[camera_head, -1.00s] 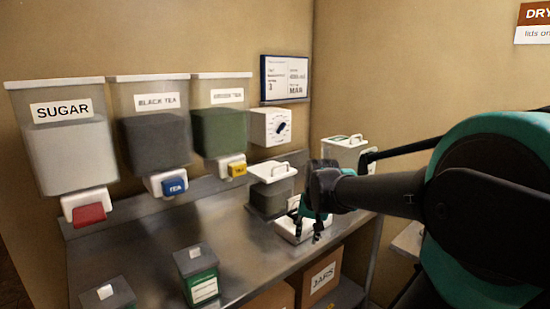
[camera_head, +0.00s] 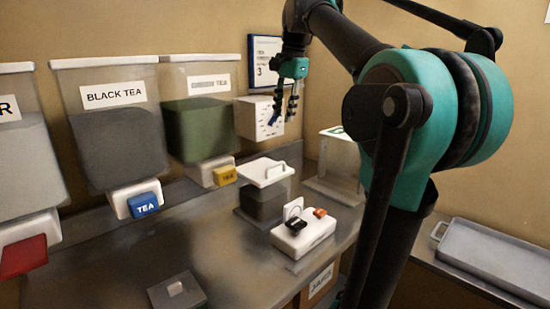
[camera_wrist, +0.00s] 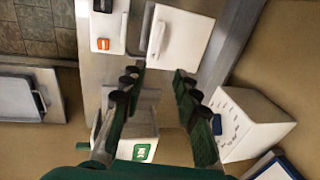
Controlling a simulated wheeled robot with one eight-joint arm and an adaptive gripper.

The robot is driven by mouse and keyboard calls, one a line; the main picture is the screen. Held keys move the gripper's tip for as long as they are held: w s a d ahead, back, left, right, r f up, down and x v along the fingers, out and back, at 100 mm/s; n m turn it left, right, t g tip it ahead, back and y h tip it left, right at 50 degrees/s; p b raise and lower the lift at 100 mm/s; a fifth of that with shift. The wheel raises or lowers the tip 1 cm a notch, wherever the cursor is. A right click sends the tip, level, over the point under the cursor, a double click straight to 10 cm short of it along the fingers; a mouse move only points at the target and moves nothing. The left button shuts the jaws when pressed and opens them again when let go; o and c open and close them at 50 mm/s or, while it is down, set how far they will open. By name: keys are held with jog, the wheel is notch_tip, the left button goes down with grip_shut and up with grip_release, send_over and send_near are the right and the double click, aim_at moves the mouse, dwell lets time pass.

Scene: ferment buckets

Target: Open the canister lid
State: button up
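A canister (camera_head: 265,205) with dark contents stands on the steel counter. Its white lid (camera_head: 265,172) with a loop handle (camera_head: 272,170) is on it. In the wrist view the lid (camera_wrist: 182,42) and its handle (camera_wrist: 157,38) show at the top, beyond the fingertips. A second clear bin (camera_head: 339,165) with a white top stands behind to the right, partly hidden by my arm; a green label (camera_wrist: 142,152) shows there in the wrist view. My gripper (camera_head: 284,115) points down, open and empty, raised above and behind the lid; it also shows in the wrist view (camera_wrist: 158,82).
A white device (camera_head: 302,232) with black and orange parts sits before the canister. Dispensers line the wall at left, including black tea (camera_head: 115,120). A grey tray (camera_head: 495,262) lies at right.

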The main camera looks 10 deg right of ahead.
aim_at(276, 165)
jog(key=w+f, duration=0.1)
jog(key=f, duration=0.4)
jog(key=a+f, duration=0.1)
jog(key=f, duration=0.4)
jog(key=w+f, duration=0.1)
jog(key=f, duration=0.5)
jog(key=shift+w+a+f, duration=0.1)
jog(key=shift+w+a, duration=0.2)
jog(key=shift+a, duration=0.05)
jog(key=shift+c, duration=0.4)
grip_shut()
